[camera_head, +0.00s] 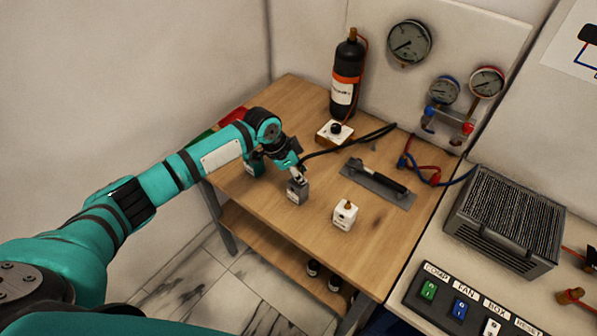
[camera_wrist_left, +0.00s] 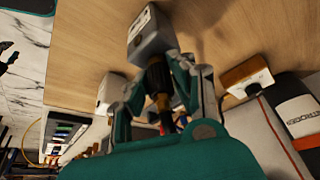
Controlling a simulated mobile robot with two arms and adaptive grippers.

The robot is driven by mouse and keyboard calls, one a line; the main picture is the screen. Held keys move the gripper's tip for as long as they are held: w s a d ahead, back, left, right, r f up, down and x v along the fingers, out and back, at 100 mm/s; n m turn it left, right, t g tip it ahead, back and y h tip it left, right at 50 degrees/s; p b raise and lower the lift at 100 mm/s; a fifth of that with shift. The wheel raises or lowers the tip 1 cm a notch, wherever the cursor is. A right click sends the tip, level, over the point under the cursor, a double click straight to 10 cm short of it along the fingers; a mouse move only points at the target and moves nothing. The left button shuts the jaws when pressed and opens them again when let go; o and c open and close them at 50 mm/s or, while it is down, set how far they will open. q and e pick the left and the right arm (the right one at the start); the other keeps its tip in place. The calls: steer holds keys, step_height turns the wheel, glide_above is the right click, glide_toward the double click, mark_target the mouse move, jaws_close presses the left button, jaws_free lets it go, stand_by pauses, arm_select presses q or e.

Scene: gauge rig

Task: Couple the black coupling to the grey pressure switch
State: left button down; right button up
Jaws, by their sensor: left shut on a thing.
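The grey pressure switch (camera_head: 297,191) stands on the wooden table and also shows at the top of the left wrist view (camera_wrist_left: 150,36). My left gripper (camera_head: 298,173) is right above it, pointing down. In the left wrist view my left gripper (camera_wrist_left: 160,90) is shut on the black coupling (camera_wrist_left: 157,78), with a brass part at its near end. The coupling's far end meets the grey switch's face in that view; I cannot tell whether it is seated. In the head view the fingers mostly hide the coupling. My right gripper is not in view.
A white block with a brass fitting (camera_head: 344,214) stands right of the grey switch, and a green block (camera_head: 254,166) stands behind my wrist. A black hose (camera_head: 350,143) runs across the table. A black tool on a grey plate (camera_head: 378,184) lies further right. A black cylinder (camera_head: 347,78) stands behind.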

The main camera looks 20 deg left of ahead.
arm_select(q)
steer(key=c, duration=0.7)
jaws_free()
